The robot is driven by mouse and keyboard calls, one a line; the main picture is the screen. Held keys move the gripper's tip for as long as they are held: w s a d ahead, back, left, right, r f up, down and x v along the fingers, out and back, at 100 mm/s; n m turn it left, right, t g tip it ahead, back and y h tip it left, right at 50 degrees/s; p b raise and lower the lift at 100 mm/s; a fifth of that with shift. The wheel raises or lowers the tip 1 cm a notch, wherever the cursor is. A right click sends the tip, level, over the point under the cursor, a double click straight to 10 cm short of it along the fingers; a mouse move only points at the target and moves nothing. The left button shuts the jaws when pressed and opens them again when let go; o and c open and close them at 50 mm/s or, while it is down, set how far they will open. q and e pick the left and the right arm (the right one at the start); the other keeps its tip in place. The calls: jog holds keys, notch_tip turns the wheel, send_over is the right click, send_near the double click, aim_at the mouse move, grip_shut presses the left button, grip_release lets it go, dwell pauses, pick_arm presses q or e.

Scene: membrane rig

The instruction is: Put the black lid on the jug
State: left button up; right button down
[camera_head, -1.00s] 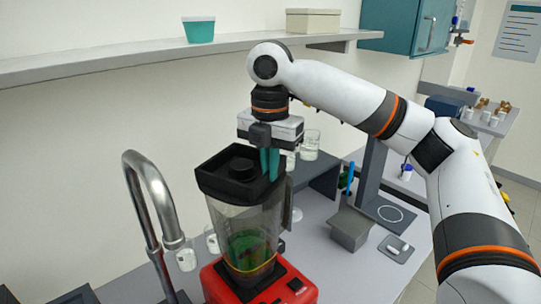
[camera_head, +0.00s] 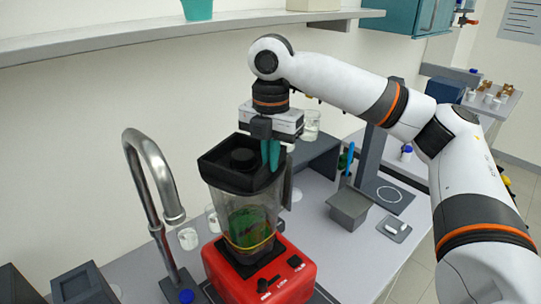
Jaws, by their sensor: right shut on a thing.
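The black lid (camera_head: 242,160), with a round knob on top, lies over the mouth of the clear jug (camera_head: 246,207). It looks level and seems to rest at the jug's rim, though I cannot tell whether it is fully seated. The jug holds green and some red contents and stands on a red blender base (camera_head: 259,270). My right gripper (camera_head: 271,154) points down with its teal fingers shut on the right side of the lid; the exact contact is partly hidden. My left gripper is not in view.
A metal tap (camera_head: 155,180) curves up left of the jug. A grey box (camera_head: 349,208) and a small tray (camera_head: 394,229) lie to the right, by a grey stand. A shelf (camera_head: 190,42) runs along the wall above. Small glass beakers stand behind the jug.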

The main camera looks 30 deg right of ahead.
jog(key=c, duration=2)
grip_release()
jog(key=shift+f, duration=0.1)
jog(key=o, duration=0.5)
jog(key=shift+r+b, duration=0.3)
jog(key=shift+r, duration=0.2)
notch_tip(320, 180, up, 11)
jog(key=shift+p, duration=0.3)
